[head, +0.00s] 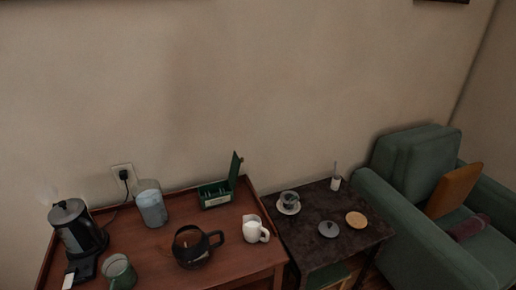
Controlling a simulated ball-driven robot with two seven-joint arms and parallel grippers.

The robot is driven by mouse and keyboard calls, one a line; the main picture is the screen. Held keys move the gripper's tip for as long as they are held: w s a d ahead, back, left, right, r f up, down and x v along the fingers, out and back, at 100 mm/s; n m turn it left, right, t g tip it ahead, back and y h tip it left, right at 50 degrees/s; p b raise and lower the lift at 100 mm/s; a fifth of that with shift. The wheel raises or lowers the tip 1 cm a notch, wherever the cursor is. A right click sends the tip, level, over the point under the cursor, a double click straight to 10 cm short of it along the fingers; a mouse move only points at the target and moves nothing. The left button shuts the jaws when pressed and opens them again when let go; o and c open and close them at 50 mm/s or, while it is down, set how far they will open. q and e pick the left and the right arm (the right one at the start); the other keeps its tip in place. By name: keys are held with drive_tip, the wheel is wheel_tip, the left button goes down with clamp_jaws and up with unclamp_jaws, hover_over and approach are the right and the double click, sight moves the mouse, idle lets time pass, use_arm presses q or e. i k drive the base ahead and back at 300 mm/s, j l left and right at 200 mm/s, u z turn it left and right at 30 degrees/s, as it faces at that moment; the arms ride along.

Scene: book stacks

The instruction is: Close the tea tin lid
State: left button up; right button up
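The green tea tin (215,196) stands near the back right of the reddish-brown wooden table. Its green lid (235,170) is open and stands up, tilted, at the tin's right side. Small pale items show inside the tin, too small to tell apart. Neither of my grippers is in the head view.
A black teapot (193,247) and a white milk jug (255,229) stand in front of the tin. A dark side table (320,253) and a green armchair (405,215) are right.

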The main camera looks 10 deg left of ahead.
sight(234, 167)
drive_tip(key=u, duration=0.35)
drive_tip(key=l+u, duration=0.15)
drive_tip(key=u, duration=0.2)
drive_tip(key=i+l+u, duration=0.1)
drive_tip(key=u, duration=0.25)
drive_tip(key=l+u, duration=0.45)
drive_tip(key=l, duration=0.35)
drive_tip(key=l+u, duration=0.5)
drive_tip(key=l, duration=0.25)
drive_tip(key=k+l, duration=0.1)
drive_tip(key=l, duration=0.9)
drive_tip(key=k+l, duration=0.15)
drive_tip(key=l, duration=0.35)
drive_tip(key=u, duration=0.05)
